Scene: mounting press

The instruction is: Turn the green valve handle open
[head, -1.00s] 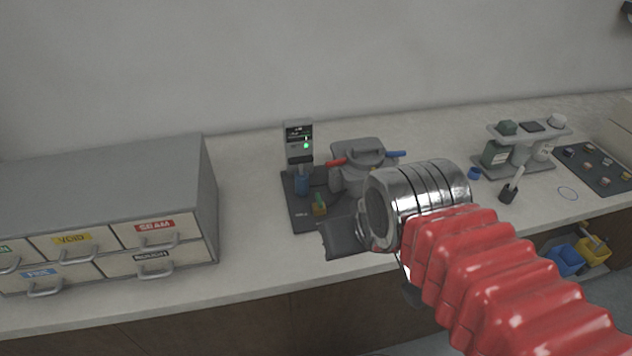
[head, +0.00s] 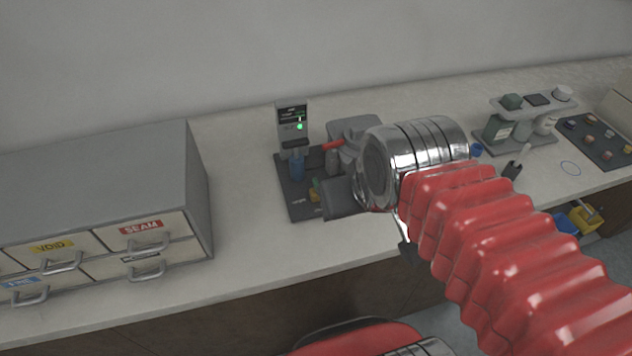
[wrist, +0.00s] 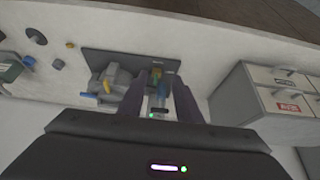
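The green valve handle (head: 317,184) stands on a small brass-coloured valve near the front of the press's dark base plate (head: 299,208), partly hidden by my gripper in the head view. In the wrist view the green handle (wrist: 156,73) shows between my finger tips, beyond them. My gripper (wrist: 160,88) is open, with two dark fingers apart and nothing visibly held. In the head view its dark end (head: 340,198) is just right of the valve. I cannot tell if it touches. A blue valve (head: 297,167) stands behind the green one.
A display post (head: 293,125) with a green light stands at the plate's back. The grey press body (head: 355,126) with a red handle (head: 333,146) is partly behind my wrist. Counter between cabinet and press is clear.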

